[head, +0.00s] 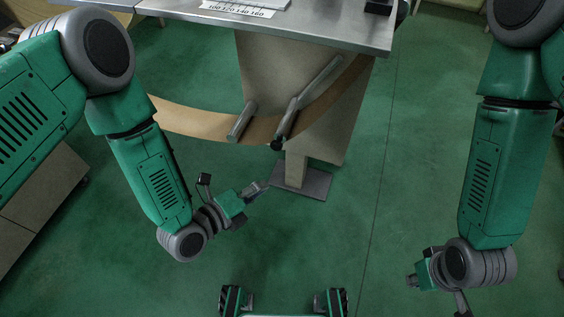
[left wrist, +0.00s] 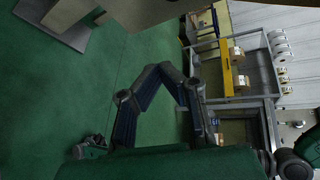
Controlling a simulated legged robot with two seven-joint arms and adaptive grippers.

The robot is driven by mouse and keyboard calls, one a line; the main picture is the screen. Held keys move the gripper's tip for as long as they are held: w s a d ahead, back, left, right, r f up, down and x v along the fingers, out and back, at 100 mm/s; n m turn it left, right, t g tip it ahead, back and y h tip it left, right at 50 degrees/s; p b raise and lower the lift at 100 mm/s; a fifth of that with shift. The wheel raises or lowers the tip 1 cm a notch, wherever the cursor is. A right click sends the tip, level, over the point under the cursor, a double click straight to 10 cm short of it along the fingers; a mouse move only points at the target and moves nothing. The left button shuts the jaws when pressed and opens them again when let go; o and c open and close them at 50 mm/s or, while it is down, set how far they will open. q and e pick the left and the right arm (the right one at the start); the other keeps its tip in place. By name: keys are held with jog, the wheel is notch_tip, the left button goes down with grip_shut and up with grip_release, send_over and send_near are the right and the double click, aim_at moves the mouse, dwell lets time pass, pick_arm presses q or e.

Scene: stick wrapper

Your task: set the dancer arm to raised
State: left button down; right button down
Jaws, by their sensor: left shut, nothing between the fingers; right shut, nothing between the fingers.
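The dancer arm (head: 288,118) is a dark lever below the table edge, with a black knob at its lower end and a grey roller (head: 320,82) at its upper right. It slants up to the right beside the brown paper web (head: 190,122), which hangs in a curve below the table. My left gripper (head: 264,186) is shut and empty, a little below and left of the knob, apart from it. Its joined fingers also show in the left wrist view (left wrist: 160,69).
A second grey roller (head: 242,120) lies left of the dancer arm. The metal table (head: 340,32) overhangs a beige pedestal with a grey foot plate (head: 302,184). Green floor is clear between my arms.

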pick_arm(q)
jog(key=shift+w+d+r+m+t+h+b, duration=0.15)
jog(key=shift+w+d+m+t+h, duration=0.15)
jog(key=shift+m, duration=0.3)
jog(key=shift+w+d+f+m+t+h+b, duration=0.1)
jog(key=shift+d+m+t+h+b, duration=0.1)
jog(key=shift+d+m, duration=0.3)
jog(key=shift+a, duration=0.1)
jog(key=w+d+b, duration=0.3)
jog(key=w+b, duration=0.1)
jog(key=w, duration=0.4)
jog(key=shift+w+d, duration=0.2)
jog(key=shift+w, duration=0.2)
